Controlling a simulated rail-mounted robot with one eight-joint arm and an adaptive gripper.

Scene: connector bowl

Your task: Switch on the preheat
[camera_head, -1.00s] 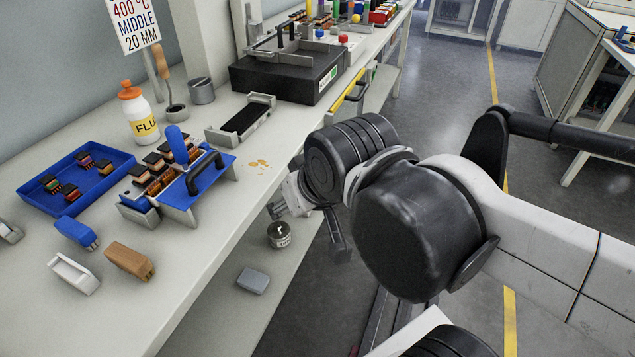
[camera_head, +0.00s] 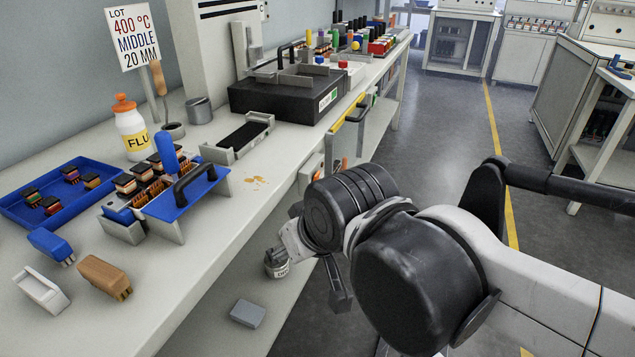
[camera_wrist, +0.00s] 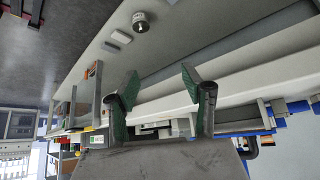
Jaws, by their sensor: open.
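A black box-shaped unit (camera_head: 262,101), which may be the preheater, sits on the bench with a metal frame and handle on top. A white and green label (camera_head: 328,99) is on its front; a similar label shows in the wrist view (camera_wrist: 97,140). I cannot make out a preheat switch. My gripper (camera_wrist: 160,80) is open and empty, its two green-padded fingers apart. In the head view it is mostly hidden by my arm, in front of the bench edge and well short of the black unit.
On the bench (camera_head: 222,225) are a sign (camera_head: 134,38), flux bottle (camera_head: 131,128), blue tray (camera_head: 25,212), blue fixture (camera_head: 190,192) and grey-black holder (camera_head: 238,138). A yellow handle (camera_head: 346,112) projects from the bench front. A can (camera_head: 277,264) and grey block (camera_head: 248,313) lie below. The aisle floor is clear.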

